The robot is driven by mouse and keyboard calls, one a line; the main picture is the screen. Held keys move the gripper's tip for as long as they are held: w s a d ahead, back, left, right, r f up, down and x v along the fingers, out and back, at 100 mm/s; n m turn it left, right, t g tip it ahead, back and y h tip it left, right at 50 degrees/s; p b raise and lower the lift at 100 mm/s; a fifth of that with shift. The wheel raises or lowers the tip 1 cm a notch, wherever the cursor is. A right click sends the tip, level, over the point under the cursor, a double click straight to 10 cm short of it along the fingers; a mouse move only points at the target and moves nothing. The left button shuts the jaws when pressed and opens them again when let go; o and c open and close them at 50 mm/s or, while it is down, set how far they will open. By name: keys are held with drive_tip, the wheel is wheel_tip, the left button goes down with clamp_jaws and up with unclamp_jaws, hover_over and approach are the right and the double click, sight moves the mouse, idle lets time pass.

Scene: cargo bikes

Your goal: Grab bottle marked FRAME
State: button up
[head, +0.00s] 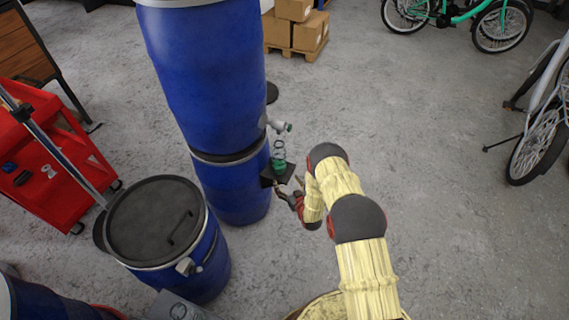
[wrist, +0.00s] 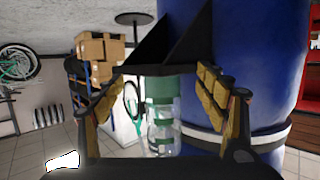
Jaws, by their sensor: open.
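A bottle (head: 280,165) stands on a small black shelf (head: 268,180) fixed to the side of the stacked blue drums. In the wrist view, which looks upside down, the bottle (wrist: 161,128) has a clear body with green markings and a solid green part against the black bracket (wrist: 185,50). I cannot read any word on it. My gripper (head: 289,192) is close in front of the shelf. In the wrist view my gripper (wrist: 162,92) is open, with one finger on each side of the bottle in the picture and a visible gap on both sides.
A tall stack of blue drums (head: 212,75) stands directly behind the shelf. A lidded drum (head: 155,222) and a red cart (head: 50,160) are at left. Floor at right is clear up to the bikes (head: 540,130).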

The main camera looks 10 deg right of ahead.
sight(282, 164)
drive_tip(key=r+t, duration=0.1)
drive_tip(key=r, duration=0.1)
drive_tip(key=w+r+t, duration=0.1)
drive_tip(key=r, duration=0.1)
drive_tip(key=r+t, duration=0.1)
drive_tip(key=r, duration=0.2)
drive_tip(key=shift+w+a+y, duration=0.15)
drive_tip(key=shift+w+y, duration=0.05)
drive_tip(key=shift+y, duration=0.2)
drive_tip(key=shift+w+r, duration=0.2)
drive_tip(key=shift+r, duration=0.15)
drive_tip(key=w+b, duration=0.1)
drive_tip(key=w, duration=0.1)
drive_tip(key=w+b, duration=0.1)
drive_tip(key=w, duration=0.1)
drive_tip(key=w+a+b, duration=0.1)
drive_tip(key=w, duration=0.1)
drive_tip(key=shift+w+a+f+b, duration=0.1)
drive_tip(key=shift+w+f+b, duration=0.1)
drive_tip(key=shift+w+b, duration=0.1)
drive_tip(key=shift+w+r, duration=0.1)
drive_tip(key=shift+w, duration=0.25)
drive_tip(key=shift+c, duration=1.2)
drive_tip(key=shift+r, duration=0.1)
drive_tip(key=c, duration=1.3)
